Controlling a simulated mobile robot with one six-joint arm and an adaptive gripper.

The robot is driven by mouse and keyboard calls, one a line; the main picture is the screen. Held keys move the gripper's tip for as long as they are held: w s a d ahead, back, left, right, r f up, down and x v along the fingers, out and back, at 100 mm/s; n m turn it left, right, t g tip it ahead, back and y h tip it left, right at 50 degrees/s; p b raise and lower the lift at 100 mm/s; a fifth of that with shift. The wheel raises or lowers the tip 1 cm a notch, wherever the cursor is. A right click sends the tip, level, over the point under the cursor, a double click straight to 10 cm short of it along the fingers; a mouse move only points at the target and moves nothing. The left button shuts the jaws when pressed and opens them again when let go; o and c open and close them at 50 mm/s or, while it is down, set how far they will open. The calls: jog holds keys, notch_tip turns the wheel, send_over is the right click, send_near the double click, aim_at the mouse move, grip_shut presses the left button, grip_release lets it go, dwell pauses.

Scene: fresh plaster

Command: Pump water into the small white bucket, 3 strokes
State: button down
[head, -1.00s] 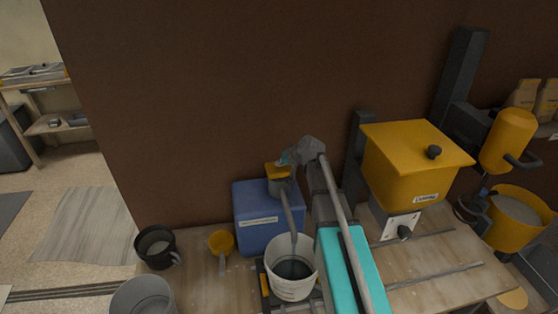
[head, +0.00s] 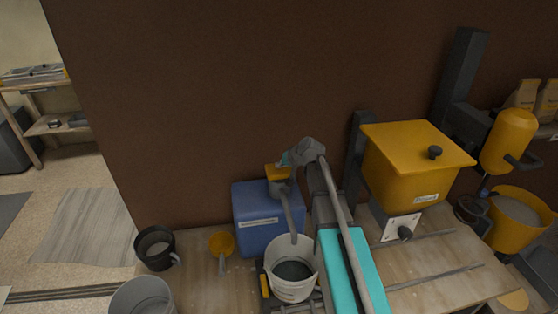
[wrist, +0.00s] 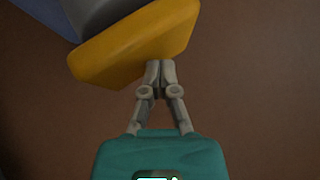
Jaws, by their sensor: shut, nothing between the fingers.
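The small white bucket (head: 291,289) stands upright on the bench below the pump spout (head: 290,214), with dark liquid inside. The blue water container (head: 257,222) stands behind it, with the yellow pump head (head: 277,171) on top. My gripper (head: 284,159) is at the pump head, partly hidden by my own wrist. In the wrist view my gripper (wrist: 160,65) is shut and empty, its fingertips at the edge of the yellow pump head (wrist: 135,42). I cannot tell whether they touch it.
A black bucket (head: 155,247), a yellow scoop (head: 221,243) and a grey bucket (head: 142,297) are to the left. A yellow hopper (head: 407,170) stands close on the right, with a yellow bucket (head: 511,232) farther right. A brown wall (head: 220,90) rises behind.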

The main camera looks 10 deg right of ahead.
jog(key=shift+w+r+p, duration=0.1)
jog(key=shift+r+p, duration=2.5)
jog(key=shift+r, duration=0.05)
jog(key=shift+r+p, duration=2.55)
jog(key=shift+r+p, duration=1.9)
jog(key=shift+f, duration=0.25)
notch_tip(320, 180, down, 8)
jog(key=b, duration=0.9)
jog(key=shift+f, duration=0.2)
